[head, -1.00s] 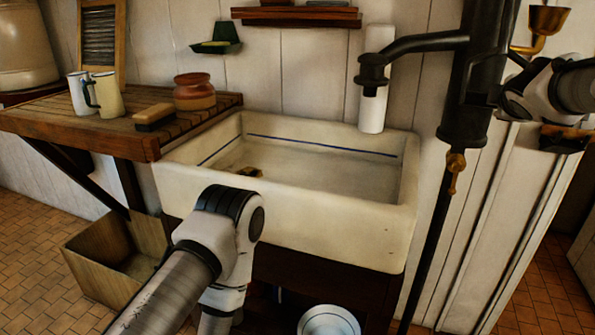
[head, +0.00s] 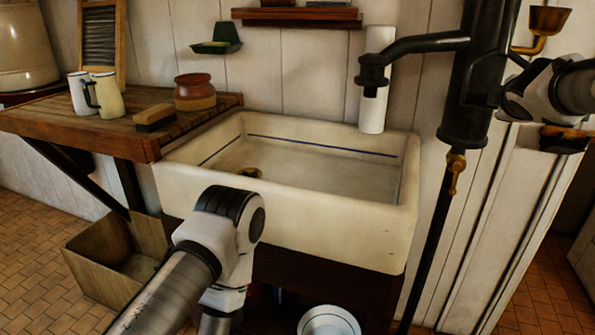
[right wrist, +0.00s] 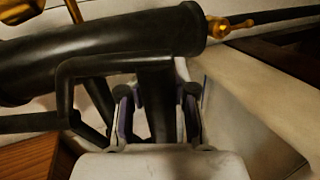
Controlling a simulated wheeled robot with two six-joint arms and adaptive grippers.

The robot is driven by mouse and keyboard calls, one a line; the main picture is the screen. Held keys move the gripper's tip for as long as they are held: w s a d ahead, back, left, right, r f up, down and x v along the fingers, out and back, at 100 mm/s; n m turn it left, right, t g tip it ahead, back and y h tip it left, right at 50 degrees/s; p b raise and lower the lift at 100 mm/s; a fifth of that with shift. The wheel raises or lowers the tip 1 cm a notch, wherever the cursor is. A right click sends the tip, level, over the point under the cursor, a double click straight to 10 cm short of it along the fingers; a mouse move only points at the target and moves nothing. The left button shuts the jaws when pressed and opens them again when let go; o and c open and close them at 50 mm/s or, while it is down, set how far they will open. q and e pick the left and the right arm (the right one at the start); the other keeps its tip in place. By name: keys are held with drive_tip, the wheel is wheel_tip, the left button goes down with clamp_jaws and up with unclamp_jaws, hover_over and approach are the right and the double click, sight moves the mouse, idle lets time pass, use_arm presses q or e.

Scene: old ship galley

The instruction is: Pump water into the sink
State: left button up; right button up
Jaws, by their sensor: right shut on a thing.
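The black hand pump (head: 468,90) stands upright at the right of the sink, and its spout (head: 420,43) reaches left over the basin. The white sink (head: 300,215) has a blue line inside and a dark drain at its left; I see no water coming from the spout. The pump also shows in the right wrist view (right wrist: 130,48), lying across the top. There, my right gripper (right wrist: 157,105) is shut on the pump's black handle (right wrist: 115,65); the exact contact is partly hidden. In the head view its fingers are hidden. My left gripper is out of view.
A wooden drainboard (head: 60,122) left of the sink holds two mugs (head: 108,96), a brush (head: 155,117) and a brown jar (head: 195,92). A wooden box (head: 105,265) stands on the floor below. A brass tap (head: 455,172) sticks out from the pump's lower pipe.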

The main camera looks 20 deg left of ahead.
drive_tip(key=shift+f, duration=0.45)
drive_tip(key=o, duration=1.1)
drive_tip(key=shift+w+r, duration=0.1)
drive_tip(key=shift+r, duration=0.1)
